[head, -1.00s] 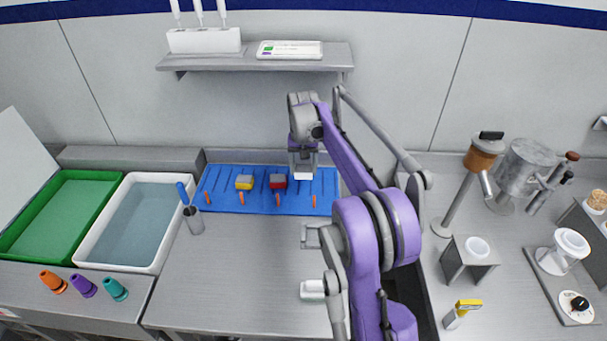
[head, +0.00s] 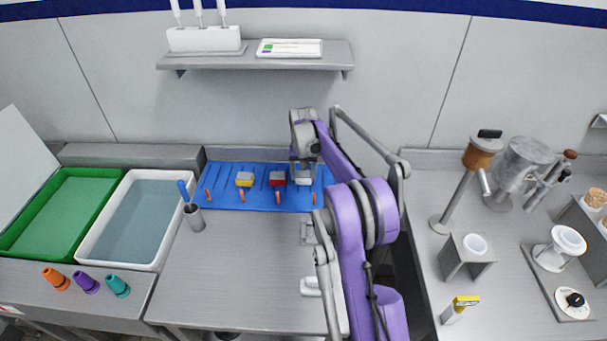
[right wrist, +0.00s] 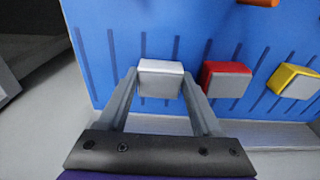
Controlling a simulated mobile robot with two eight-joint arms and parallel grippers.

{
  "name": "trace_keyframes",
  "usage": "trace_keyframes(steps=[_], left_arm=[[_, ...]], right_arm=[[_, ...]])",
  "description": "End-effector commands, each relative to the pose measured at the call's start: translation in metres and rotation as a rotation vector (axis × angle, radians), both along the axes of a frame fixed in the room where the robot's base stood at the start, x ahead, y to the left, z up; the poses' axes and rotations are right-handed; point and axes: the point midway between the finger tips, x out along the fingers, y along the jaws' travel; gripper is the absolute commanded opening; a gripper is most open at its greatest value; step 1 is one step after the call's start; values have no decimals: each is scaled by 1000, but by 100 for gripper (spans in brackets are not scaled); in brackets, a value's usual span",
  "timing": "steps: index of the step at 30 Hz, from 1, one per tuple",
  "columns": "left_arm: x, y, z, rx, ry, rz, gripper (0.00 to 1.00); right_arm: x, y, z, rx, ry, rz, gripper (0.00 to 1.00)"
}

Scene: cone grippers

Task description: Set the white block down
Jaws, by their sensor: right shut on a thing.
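My right gripper (head: 303,172) is over the right part of the blue slotted board (head: 222,177) and is shut on the white block (head: 304,182). In the right wrist view the white block (right wrist: 160,80) sits upright between the two fingers, in front of the blue board (right wrist: 130,30). The red-and-grey block (head: 277,178) is just left of it in the head view, with a gap between them. The yellow-and-grey block (head: 244,180) is farther left. I cannot tell whether the white block touches the board. My left gripper is not in view.
Orange pegs (head: 278,197) line the board's front edge. A grey cup with a blue-handled tool (head: 194,217), a white-rimmed tray (head: 78,255) and a green tray (head: 20,255) are to the left. A shelf (head: 255,63) hangs above. The table's middle (head: 240,260) is clear.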

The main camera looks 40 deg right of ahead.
Motion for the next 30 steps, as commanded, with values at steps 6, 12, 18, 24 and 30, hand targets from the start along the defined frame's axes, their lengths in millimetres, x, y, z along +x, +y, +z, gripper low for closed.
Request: trace_keyframes(steps=[6,12,18,24,30], left_arm=[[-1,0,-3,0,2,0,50],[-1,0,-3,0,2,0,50],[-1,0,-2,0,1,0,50],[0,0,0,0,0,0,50],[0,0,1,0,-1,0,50]], right_arm=[[0,0,-4,0,0,0,77],[0,0,-4,0,0,0,96],[0,0,-2,0,0,0,96],[-2,1,20,0,0,0,96],[-4,4,55,0,0,0,96]])
